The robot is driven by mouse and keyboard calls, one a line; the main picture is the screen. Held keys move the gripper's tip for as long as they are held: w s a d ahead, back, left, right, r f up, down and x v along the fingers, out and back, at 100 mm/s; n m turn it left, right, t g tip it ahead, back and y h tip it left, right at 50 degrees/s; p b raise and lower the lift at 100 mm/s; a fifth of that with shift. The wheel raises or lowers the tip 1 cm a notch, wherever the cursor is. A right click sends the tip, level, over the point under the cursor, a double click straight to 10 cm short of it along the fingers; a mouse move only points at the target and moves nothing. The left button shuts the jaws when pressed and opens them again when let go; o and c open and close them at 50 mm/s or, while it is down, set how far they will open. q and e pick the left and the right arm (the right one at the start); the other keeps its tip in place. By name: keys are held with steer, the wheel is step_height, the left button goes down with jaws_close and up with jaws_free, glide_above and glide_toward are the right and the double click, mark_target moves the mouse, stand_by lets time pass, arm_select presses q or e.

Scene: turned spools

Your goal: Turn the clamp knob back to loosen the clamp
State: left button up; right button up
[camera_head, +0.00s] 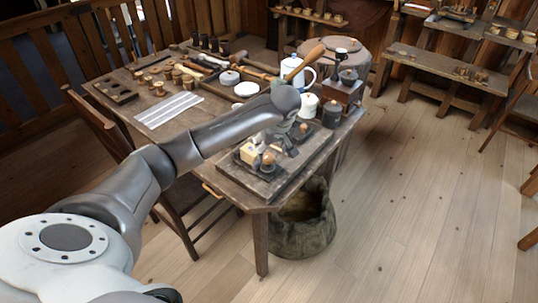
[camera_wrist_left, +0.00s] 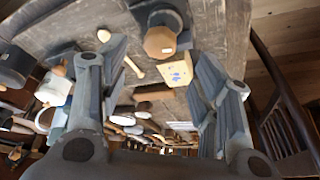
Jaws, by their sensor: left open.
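A clamp with a round wooden knob (camera_head: 268,159) and a dark body stands near the table's front corner. In the left wrist view the knob (camera_wrist_left: 160,43) shows as a faceted wooden end on a dark mount. A pale wooden block (camera_head: 248,153) sits next to it; in the wrist view the block (camera_wrist_left: 175,69) bears a blue mark. My left gripper (camera_head: 284,138) is above and just behind the clamp, pointing down. In the wrist view its fingers (camera_wrist_left: 158,58) are spread, with knob and block showing between them, apparently untouched. My right gripper is not in view.
The wooden table (camera_head: 222,176) also holds a white kettle (camera_head: 293,70), a coffee grinder (camera_head: 342,92), dark and white jars, and several spools and tools behind. A dark sack (camera_head: 302,225) stands on the floor below.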

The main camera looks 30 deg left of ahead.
mark_target(269, 156)
arm_select(q)
steer(key=x, duration=0.5)
steer(key=shift+w+a+f, duration=0.15)
steer(key=shift+f, duration=0.2)
steer(key=shift+w+a+f, duration=0.1)
steer(key=shift+a+f, duration=0.05)
steer(key=shift+f, duration=0.3)
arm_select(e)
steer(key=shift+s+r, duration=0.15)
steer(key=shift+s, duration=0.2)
arm_select(q)
steer(key=c, duration=1)
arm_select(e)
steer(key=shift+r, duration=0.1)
arm_select(q)
steer(key=shift+p, duration=0.3)
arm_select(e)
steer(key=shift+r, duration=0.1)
